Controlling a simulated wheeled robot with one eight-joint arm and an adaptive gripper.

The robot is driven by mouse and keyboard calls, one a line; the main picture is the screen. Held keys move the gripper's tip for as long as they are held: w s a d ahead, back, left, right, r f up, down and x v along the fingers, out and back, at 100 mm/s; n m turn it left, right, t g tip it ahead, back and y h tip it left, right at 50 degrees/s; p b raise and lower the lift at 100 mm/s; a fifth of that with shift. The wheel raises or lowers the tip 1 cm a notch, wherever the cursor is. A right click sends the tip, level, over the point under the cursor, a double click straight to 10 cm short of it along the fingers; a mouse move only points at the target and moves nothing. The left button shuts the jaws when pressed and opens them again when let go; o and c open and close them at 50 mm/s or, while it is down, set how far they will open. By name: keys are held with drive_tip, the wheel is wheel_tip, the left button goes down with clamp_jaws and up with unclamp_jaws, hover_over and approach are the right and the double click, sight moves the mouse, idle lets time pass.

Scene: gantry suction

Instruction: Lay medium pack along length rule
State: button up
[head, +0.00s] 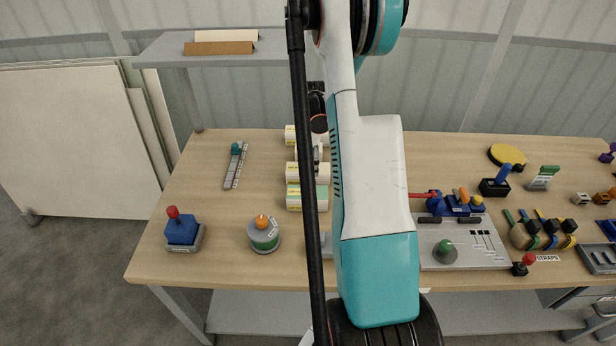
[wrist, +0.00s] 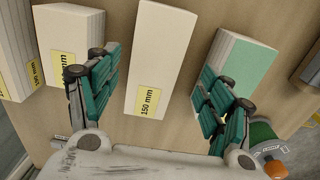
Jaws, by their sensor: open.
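Several packs lie in a row on the bench. A cream pack with a yellow "150 mm" label (wrist: 150,65) is in the middle of the wrist view; it appears to be the pack (head: 297,173) in the head view. No visible label says medium. My gripper (wrist: 158,88) is open, with a finger on each side of this pack; contact cannot be told. A pack with a green face (wrist: 232,65) is at the right finger, and another cream pack (wrist: 72,32) is at the left finger. A grey marked strip with a teal block, likely the length rule (head: 234,168), lies left of the packs.
A round device with an orange knob (head: 263,236) and a blue block with a red knob (head: 181,231) stand front left. A grey control panel (head: 470,245) is right of my arm. Bench around the grey strip is clear. My arm hides the bench middle.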

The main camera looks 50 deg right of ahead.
drive_tip(key=f+b, duration=0.1)
drive_tip(key=f, duration=0.1)
drive_tip(key=w+f, duration=0.1)
drive_tip(key=f, duration=0.2)
drive_tip(key=shift+w+a+f+b, duration=0.1)
drive_tip(key=shift+f+b, duration=0.2)
drive_tip(key=shift+b, duration=0.05)
drive_tip(key=c, duration=1.4)
